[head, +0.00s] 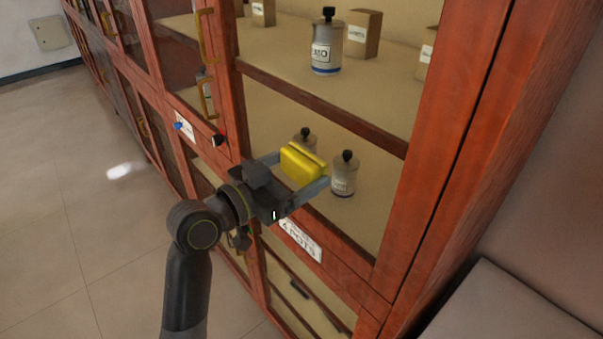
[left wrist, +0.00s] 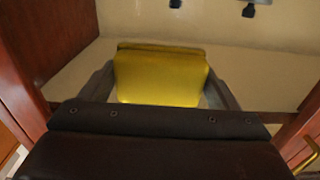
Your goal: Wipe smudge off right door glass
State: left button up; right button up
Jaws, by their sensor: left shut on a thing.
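My left gripper (head: 297,178) is shut on a yellow sponge or cloth pad (head: 303,163) and holds it in front of the right door glass (head: 285,122), at the lower shelf's height. I cannot tell whether the pad touches the glass. In the left wrist view the yellow pad (left wrist: 160,76) sits between the fingers of the left gripper (left wrist: 160,92). The right door has a red-brown wooden frame (head: 330,115). I can make out no smudge on the glass; part of it is hidden behind the gripper and pad. My right gripper is not in view.
Behind the glass are bottles with black stoppers (head: 326,45) and small brown boxes (head: 362,34). Brass door handles (head: 206,95) stick out left of the gripper. A white label (head: 300,240) is below. Tiled floor (head: 70,200) is open at left; a grey surface (head: 510,305) is at lower right.

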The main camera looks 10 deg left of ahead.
aim_at(281, 170)
pick_arm(q)
jog(key=shift+w+a, duration=0.7)
jog(key=shift+a, duration=0.2)
jog(key=shift+w+a, duration=0.65)
jog(key=shift+a, duration=0.2)
jog(key=shift+p+v, duration=0.5)
jog(key=shift+v, duration=2.5)
jog(key=shift+v, duration=1.55)
jog(key=shift+d, duration=0.1)
